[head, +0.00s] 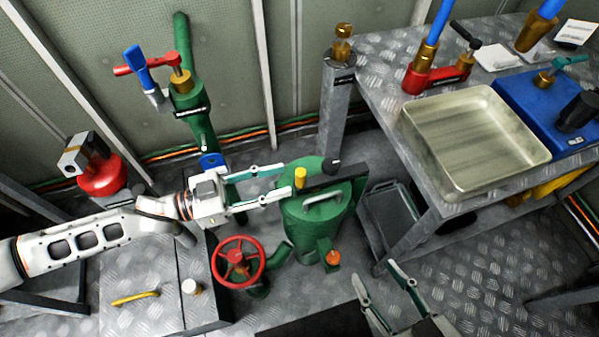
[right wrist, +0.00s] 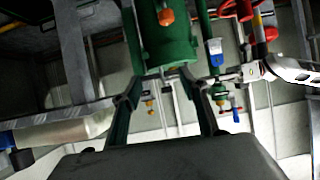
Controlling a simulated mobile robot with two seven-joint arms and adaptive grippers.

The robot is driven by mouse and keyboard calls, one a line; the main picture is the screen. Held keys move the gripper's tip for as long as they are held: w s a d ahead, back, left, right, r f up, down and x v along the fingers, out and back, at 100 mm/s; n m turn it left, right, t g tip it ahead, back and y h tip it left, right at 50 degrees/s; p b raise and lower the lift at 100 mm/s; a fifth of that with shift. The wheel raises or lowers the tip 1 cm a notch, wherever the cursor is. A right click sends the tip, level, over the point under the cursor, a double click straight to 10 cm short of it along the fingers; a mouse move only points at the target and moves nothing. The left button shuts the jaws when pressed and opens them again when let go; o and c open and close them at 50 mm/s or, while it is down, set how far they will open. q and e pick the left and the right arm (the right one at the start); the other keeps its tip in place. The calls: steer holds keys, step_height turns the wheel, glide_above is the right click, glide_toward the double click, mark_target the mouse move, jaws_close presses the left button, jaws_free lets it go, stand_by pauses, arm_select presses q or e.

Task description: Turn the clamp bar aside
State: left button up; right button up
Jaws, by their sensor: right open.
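The clamp bar (head: 335,178) is a dark bar lying across the top of a green canister (head: 312,222), with a yellow knob (head: 300,177) near its left end and a dark round knob near its middle. My left gripper (head: 288,182) reaches in from the left, its fingers apart. Its tips are just left of or beside the yellow knob; whether they touch it I cannot tell. My right gripper (head: 381,283) is open and empty, low in the head view, to the right of and nearer than the canister. The right wrist view shows the canister (right wrist: 165,45) beyond the open fingers; the bar cannot be made out there.
A red handwheel (head: 238,261) stands left of the canister. A green pipe (head: 190,95) with a blue-handled valve rises behind my left arm. At right, a metal bench carries a shallow tray (head: 478,186). A grey post (head: 337,105) stands behind the canister.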

mark_target(301, 175)
arm_select(q)
steer(key=x, duration=0.6)
steer(key=shift+b, duration=0.4)
jaws_close()
